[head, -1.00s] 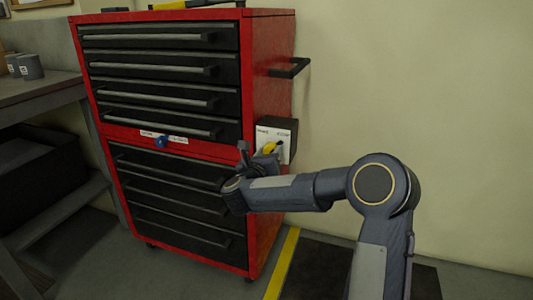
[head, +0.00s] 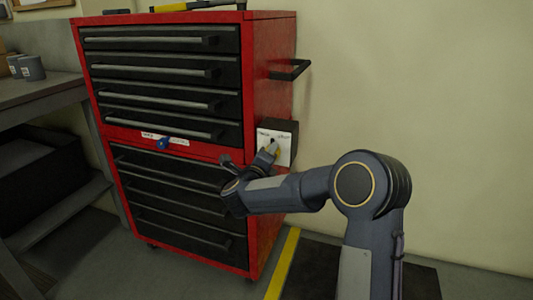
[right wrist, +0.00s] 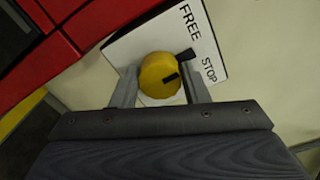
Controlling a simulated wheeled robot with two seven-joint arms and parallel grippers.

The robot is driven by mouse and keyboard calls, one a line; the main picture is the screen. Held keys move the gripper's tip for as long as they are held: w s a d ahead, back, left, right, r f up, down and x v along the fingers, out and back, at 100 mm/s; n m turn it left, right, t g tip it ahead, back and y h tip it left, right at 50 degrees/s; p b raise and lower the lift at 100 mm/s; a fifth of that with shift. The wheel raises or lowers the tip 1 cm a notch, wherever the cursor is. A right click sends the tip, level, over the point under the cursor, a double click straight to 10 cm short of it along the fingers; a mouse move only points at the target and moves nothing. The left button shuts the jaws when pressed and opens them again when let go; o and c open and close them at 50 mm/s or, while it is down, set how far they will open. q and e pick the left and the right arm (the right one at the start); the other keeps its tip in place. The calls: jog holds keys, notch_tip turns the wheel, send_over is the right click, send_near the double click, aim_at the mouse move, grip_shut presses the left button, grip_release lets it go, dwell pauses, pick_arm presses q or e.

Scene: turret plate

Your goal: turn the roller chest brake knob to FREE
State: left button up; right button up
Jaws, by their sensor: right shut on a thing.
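The round yellow brake knob (right wrist: 157,74) shows in the right wrist view, with a black pointer on its face. It sits on a white plate (right wrist: 122,48) printed FREE and STOP. The pointer aims between the two words. My right gripper (right wrist: 160,82) has one finger on each side of the knob and is shut on it. In the head view the plate (head: 285,151) is on a dark box on the right side of the red roller chest (head: 266,75); my right gripper (head: 268,152) partly hides the knob there. My left gripper is out of view.
A black side handle (head: 290,70) sticks out above the brake box. A small blue knob (head: 162,143) is on the chest's front. A workbench (head: 40,88) stands at left. The wall beside the chest is bare.

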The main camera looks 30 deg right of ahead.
jog(key=n+p, duration=0.4)
jog(key=n, duration=0.3)
jog(key=shift+d+r+n, duration=0.1)
jog(key=shift+d+n, duration=0.05)
jog(key=shift+n, duration=0.55)
jog(key=o, duration=0.8)
jog(key=shift+s+r, duration=0.1)
jog(key=shift+o, duration=0.9)
jog(key=v, duration=0.8)
jog(key=shift+p, duration=0.4)
